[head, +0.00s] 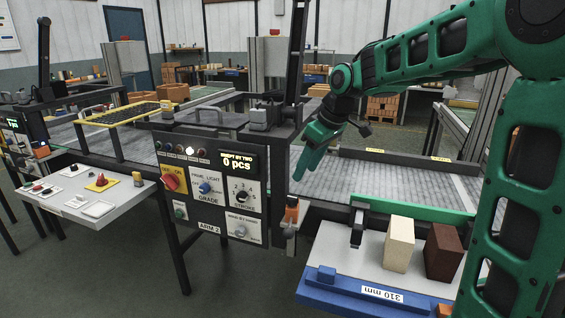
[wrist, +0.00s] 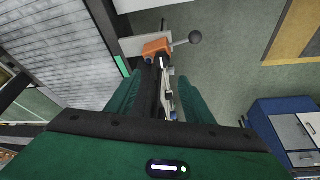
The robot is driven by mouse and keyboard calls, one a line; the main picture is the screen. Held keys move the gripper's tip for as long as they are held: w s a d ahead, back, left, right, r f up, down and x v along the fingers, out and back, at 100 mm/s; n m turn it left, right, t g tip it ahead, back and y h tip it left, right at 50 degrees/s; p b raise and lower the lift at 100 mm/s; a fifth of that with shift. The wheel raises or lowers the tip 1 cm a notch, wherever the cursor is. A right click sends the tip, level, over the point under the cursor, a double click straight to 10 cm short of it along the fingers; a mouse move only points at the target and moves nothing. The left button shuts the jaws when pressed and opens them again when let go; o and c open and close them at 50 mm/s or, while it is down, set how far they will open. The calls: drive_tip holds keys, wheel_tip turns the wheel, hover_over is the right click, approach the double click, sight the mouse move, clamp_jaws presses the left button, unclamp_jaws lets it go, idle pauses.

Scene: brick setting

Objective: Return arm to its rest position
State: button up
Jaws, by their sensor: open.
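My green arm reaches in from the right in the head view and bends down at the wrist. My gripper (head: 303,165) points downward beside the right edge of the control panel (head: 208,182), above the near edge of the conveyor. In the wrist view my gripper (wrist: 160,98) has its two green fingers spread apart, with nothing held between them. Beyond the fingers an orange block with a ball-ended lever (wrist: 156,47) shows at the frame's edge. An orange piece (head: 291,211) also shows on the post below my gripper in the head view.
A cream brick (head: 399,244) and a dark brown brick (head: 443,252) stand on a blue-edged tray (head: 365,292) at lower right. The grey conveyor (head: 385,180) runs behind, with a green rail. A white side table (head: 88,190) stands at left. Floor is open at lower left.

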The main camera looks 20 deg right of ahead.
drive_tip(key=shift+s+d, duration=0.1)
drive_tip(key=s+d+f+m+g, duration=0.1)
drive_tip(key=s+d+f+m, duration=0.2)
drive_tip(key=s, duration=0.9)
drive_tip(key=s+d+f+m+g+h, duration=0.1)
drive_tip(key=s+d+f+m, duration=0.2)
drive_tip(key=s, duration=0.9)
drive_tip(key=s+d+f+m+g+h, duration=0.1)
drive_tip(key=s+d+f+m, duration=0.3)
drive_tip(key=s+d+m, duration=0.3)
drive_tip(key=s+d, duration=0.1)
drive_tip(key=s, duration=0.3)
drive_tip(key=shift+s+m+g, duration=0.3)
drive_tip(key=shift+s+g, duration=0.1)
drive_tip(key=shift+w+f+h, duration=0.2)
drive_tip(key=shift+w+h, duration=0.1)
drive_tip(key=shift+w, duration=0.35)
